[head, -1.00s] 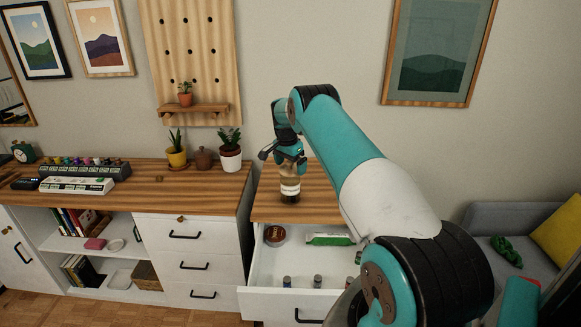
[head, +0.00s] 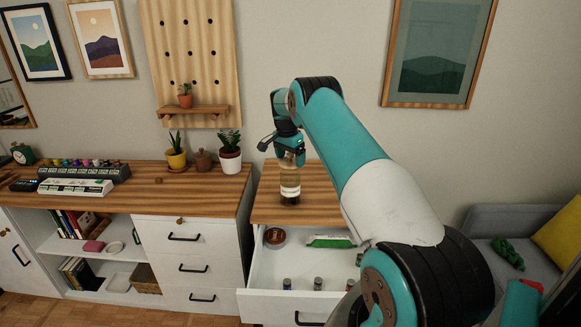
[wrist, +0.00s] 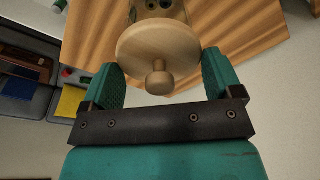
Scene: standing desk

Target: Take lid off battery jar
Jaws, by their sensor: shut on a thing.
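The battery jar (head: 290,185) is clear with a pale label and dark contents. It stands upright on the wooden desktop below my gripper (head: 288,157). In the wrist view the round wooden lid (wrist: 135,50), with a small knob, sits between the two teal fingers of my gripper (wrist: 160,75), which is shut on it. Part of the jar (wrist: 158,12) shows past the lid's upper edge, with dark round shapes in it. The lid hides the rest of the jar. I cannot tell the exact gap between lid and jar.
An open drawer (head: 262,272) below the jar holds a round tin (head: 275,236), a green pack (head: 330,241) and several small cylinders. A potted plant (head: 230,158) stands on the cabinet to the left. Bare desktop (head: 265,208) surrounds the jar.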

